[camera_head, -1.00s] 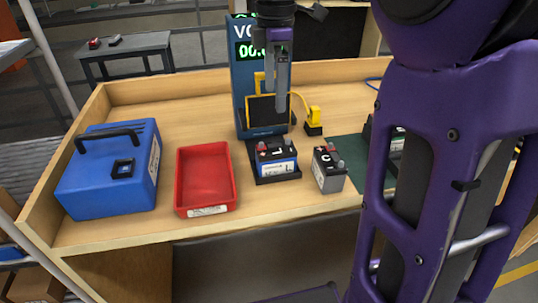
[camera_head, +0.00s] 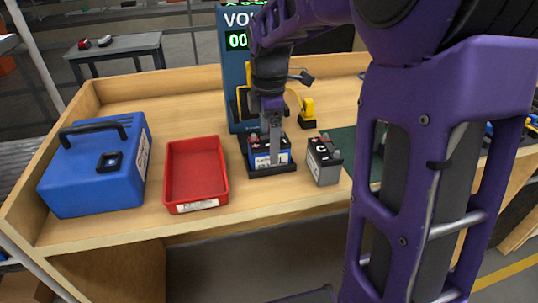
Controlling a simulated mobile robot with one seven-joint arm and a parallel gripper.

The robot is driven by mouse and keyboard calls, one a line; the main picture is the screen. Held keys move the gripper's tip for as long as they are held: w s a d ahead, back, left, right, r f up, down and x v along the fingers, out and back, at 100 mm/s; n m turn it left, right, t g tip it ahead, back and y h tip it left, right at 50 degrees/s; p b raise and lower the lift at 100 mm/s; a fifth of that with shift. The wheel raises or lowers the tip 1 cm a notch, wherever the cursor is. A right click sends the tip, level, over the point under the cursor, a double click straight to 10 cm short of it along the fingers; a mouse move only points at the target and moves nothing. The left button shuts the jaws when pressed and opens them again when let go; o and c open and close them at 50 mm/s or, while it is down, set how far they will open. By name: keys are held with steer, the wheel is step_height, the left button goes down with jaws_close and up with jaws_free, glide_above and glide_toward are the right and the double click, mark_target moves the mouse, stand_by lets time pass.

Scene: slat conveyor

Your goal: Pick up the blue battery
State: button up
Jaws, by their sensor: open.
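The blue battery (camera_head: 258,152), with a black top and a white label, sits upright on a small black stand (camera_head: 272,171) in front of the blue volt meter column. My gripper (camera_head: 274,158) points down over the battery and hides the middle of it. Its jaws are open, but one finger covers the other in this view. Whether the fingers touch the battery cannot be told.
A grey battery (camera_head: 324,164) marked C stands close right of the stand. A red tray (camera_head: 222,184) and a blue case (camera_head: 92,180) are to the left. The volt meter column (camera_head: 234,90) rises behind. A yellow clamp (camera_head: 307,108) sits at the back right.

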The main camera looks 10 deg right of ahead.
steer(key=shift+f, duration=0.4)
jaws_close()
